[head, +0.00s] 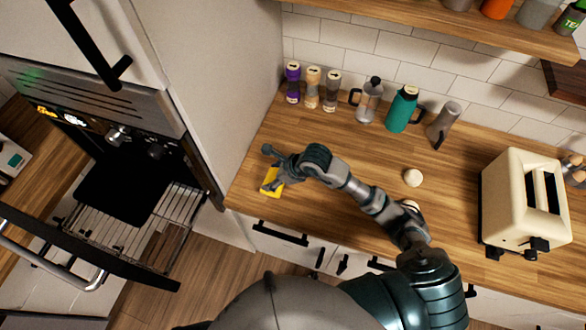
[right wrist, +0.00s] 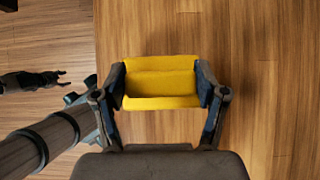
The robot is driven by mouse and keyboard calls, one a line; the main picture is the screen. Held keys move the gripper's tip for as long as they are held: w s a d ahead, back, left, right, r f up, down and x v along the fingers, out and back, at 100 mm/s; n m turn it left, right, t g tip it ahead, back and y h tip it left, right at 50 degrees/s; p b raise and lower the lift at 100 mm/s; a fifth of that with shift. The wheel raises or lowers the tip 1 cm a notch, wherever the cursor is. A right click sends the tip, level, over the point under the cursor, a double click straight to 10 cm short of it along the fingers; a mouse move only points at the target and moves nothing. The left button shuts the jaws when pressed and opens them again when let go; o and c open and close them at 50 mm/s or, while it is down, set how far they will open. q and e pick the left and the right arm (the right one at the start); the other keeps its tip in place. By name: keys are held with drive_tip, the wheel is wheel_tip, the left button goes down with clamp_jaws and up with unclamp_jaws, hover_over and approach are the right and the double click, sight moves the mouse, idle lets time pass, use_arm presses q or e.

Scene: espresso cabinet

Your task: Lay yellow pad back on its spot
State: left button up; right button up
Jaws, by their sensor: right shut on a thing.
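The yellow pad (head: 270,186) is at the left end of the wooden counter, close to its front edge. My right gripper (head: 275,172) is shut on it from above. In the right wrist view the yellow pad (right wrist: 160,84) sits between the two fingers, gripped at its left and right sides. It looks folded or bent across the middle. I cannot tell whether its underside touches the counter. The pad's spot shows no clear marking. My left gripper (right wrist: 62,78) shows small at the left of the right wrist view, its fingers apart and empty, over the floor.
Several jars, a moka pot (head: 369,100), a teal bottle (head: 402,110) and a grey grinder (head: 444,122) stand along the back wall. A small round cream object (head: 412,178) and a toaster (head: 522,200) are to the right.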

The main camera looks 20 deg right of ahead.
drive_tip(key=d, duration=0.1)
drive_tip(key=w+d, duration=0.1)
drive_tip(key=d, duration=0.2)
drive_tip(key=shift+w+f+p, duration=0.2)
drive_tip(key=shift+w+p, duration=0.2)
drive_tip(key=shift+w+d+f, duration=0.15)
drive_tip(key=shift+w+d, duration=0.35)
drive_tip(key=shift+w, duration=0.05)
drive_tip(key=shift+f, duration=0.35)
drive_tip(key=f, duration=0.1)
drive_tip(key=d+f+p, duration=0.1)
drive_tip(key=shift+f, duration=0.4)
drive_tip(key=shift+d, duration=0.15)
drive_tip(key=o, duration=1.4)
drive_tip(key=shift+d+f, duration=0.1)
drive_tip(key=o, duration=0.4)
drive_tip(key=shift+c, duration=0.2)
drive_tip(key=shift+a, duration=0.4)
drive_tip(key=shift+s+r, duration=0.1)
drive_tip(key=shift+r, duration=0.25)
use_arm(q)
drive_tip(key=shift+s+a+r+b, duration=0.1)
drive_tip(key=shift+a+r+b, duration=0.35)
drive_tip(key=shift+b, duration=0.1)
use_arm(e)
drive_tip(key=v, duration=1.1)
drive_tip(key=shift+d, duration=0.2)
